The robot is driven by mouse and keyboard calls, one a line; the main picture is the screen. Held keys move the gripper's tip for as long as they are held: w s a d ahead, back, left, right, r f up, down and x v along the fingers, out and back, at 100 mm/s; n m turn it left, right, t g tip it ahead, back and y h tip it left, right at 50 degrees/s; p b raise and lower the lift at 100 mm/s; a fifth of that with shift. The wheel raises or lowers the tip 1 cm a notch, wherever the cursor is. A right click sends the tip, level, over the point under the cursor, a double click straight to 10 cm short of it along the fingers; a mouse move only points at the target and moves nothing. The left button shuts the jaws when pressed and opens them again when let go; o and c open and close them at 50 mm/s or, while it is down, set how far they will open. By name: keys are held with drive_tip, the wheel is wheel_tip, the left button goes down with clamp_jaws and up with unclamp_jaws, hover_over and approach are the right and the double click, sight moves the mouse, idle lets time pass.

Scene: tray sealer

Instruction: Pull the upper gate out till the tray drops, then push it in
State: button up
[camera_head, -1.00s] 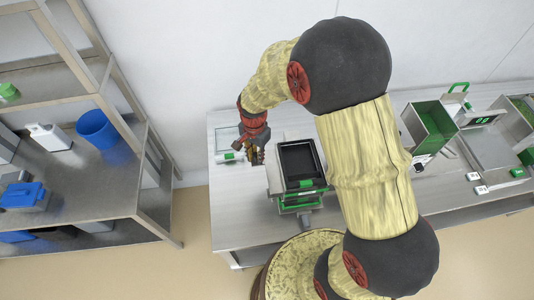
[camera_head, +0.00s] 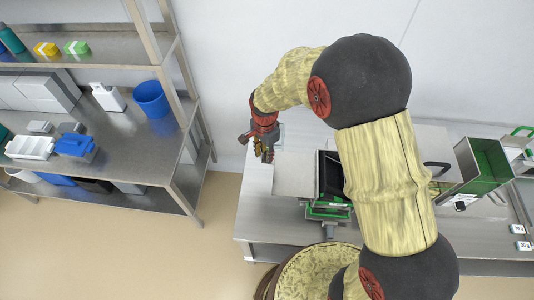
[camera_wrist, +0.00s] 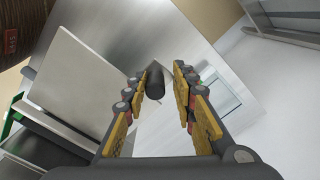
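The upper gate (camera_head: 294,175) is a flat grey plate sticking out to the left of the sealer's black, frame-like top (camera_head: 330,175). In the wrist view the plate (camera_wrist: 85,85) fills the left side. A dark cylindrical handle (camera_wrist: 155,82) stands just beyond the plate's edge. My gripper (camera_head: 264,154) is at the plate's outer left end. In the wrist view my gripper (camera_wrist: 162,75) has its fingers apart on either side of the handle, with a gap showing on the right. The tray cannot be made out; my arm covers part of the sealer.
A green-sided hopper (camera_head: 483,165) stands on the bench to the right. A shelf unit with a blue bin (camera_head: 151,99) and a blue box (camera_head: 75,145) is at the left. Bare floor lies between shelf and bench (camera_head: 258,232).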

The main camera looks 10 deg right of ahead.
drive_tip(key=shift+d+r, duration=0.1)
drive_tip(key=shift+d, duration=0.05)
wheel_tip(320, 180, up, 12)
idle(0.7)
drive_tip(key=shift+c, duration=0.3)
idle(0.5)
